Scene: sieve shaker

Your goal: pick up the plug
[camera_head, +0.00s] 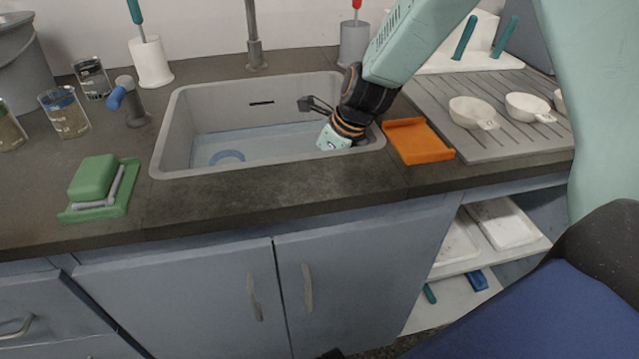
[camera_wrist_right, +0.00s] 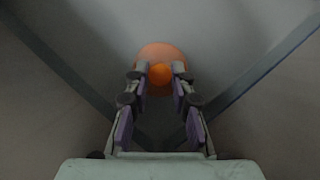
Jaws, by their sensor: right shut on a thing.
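The orange plug (camera_wrist_right: 161,50) shows in the right wrist view as a round disc with a brighter knob at its middle. My right gripper (camera_wrist_right: 161,75) is shut on the knob, with a fingertip on each side. In the head view my right arm reaches down into the right end of the grey sink (camera_head: 260,177). There the fingers and the plug are hidden behind the wrist and the sink's front wall. My left gripper is not in view.
A tap (camera_head: 254,45) stands behind the sink. A green sponge (camera_head: 94,178) is at the left. The front counter strip is clear.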

